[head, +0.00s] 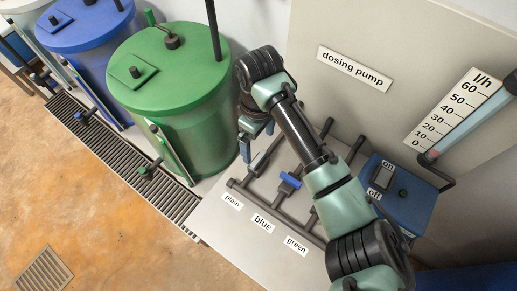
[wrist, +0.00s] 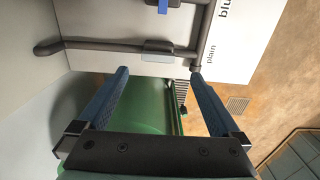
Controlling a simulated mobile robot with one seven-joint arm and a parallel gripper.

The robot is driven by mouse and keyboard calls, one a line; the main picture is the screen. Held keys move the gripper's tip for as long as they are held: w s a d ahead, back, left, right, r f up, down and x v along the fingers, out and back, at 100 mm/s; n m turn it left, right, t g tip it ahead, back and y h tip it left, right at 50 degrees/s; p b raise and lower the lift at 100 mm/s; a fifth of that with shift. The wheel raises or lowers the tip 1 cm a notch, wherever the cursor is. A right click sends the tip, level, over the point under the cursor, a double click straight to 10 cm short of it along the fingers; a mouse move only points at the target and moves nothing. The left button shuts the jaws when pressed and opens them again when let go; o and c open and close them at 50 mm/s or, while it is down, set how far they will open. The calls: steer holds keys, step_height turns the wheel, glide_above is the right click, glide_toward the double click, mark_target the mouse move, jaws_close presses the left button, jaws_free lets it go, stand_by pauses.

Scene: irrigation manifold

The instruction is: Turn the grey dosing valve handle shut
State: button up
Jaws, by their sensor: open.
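The grey valve handle (wrist: 158,50) lies along the dark pipe of the line labelled "plain" in the wrist view, lengthwise in line with that pipe. My gripper (wrist: 158,74) is open and empty, its two blue fingers spread wide. In the picture the handle appears just beyond and between the fingertips, apart from them. In the head view my gripper (head: 248,143) hangs above the plain branch of the manifold (head: 240,186), beside the green tank. My wrist and arm hide part of the manifold there.
A blue valve handle (head: 290,182) sits on the neighbouring branch. The blue dosing pump (head: 407,202) with an on/off switch stands right of my arm. The green tank (head: 180,95) is close on the left.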

mark_target(258, 158)
steer(key=f, duration=0.5)
steer(key=f+p, duration=0.1)
steer(key=f, duration=0.2)
steer(key=shift+w+f, duration=0.2)
steer(key=shift+w, duration=0.05)
steer(key=shift+c, duration=0.2)
steer(key=c, duration=1.3)
steer(key=shift+o, duration=0.2)
steer(key=shift+r, duration=0.1)
